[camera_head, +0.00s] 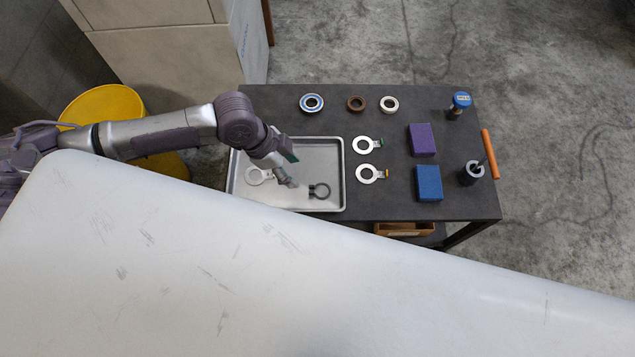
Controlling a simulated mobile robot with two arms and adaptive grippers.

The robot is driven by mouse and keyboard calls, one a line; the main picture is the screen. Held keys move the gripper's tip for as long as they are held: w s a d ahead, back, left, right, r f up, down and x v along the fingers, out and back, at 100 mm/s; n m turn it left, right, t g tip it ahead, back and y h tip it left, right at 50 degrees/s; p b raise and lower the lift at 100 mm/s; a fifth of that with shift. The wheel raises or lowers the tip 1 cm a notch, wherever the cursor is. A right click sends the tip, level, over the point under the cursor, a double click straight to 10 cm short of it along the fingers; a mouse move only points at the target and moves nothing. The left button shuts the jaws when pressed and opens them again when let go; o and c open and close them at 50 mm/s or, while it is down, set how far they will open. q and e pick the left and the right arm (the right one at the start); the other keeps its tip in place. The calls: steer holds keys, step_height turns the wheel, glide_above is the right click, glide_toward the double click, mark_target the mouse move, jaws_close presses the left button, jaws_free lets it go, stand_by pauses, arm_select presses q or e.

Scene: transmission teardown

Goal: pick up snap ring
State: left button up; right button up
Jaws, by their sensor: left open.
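The snap ring (328,190) looks like a small dark open ring with two short lugs on its left side. It lies flat in the shallow metal tray (341,160), toward the tray's lower right. My left gripper (293,184) reaches over the tray from the upper left. It is open, small in the view, and sits just left of the snap ring's lugs, apart from the ring in the picture. Its height above the tray is hard to tell. My right gripper is not in view.
A pale ring with a tab (252,180) lies in the tray's left part, partly near my arm. Two similar tagged rings (357,145) lie right of the tray. Bearings (356,103), purple (423,140) and blue (429,183) blocks share the dark table (400,205).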

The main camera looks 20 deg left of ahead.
arm_select(q)
glide_toward(315, 191)
steer(key=shift+s+d+f+b, duration=0.15)
steer(key=shift+d+f+b, duration=0.15)
steer(key=shift+d+f, duration=0.25)
steer(key=shift+f, duration=0.35)
steer(key=shift+w+b+x, duration=0.2)
steer(key=shift+b+x, duration=0.1)
steer(key=shift+x, duration=2.05)
jaws_close()
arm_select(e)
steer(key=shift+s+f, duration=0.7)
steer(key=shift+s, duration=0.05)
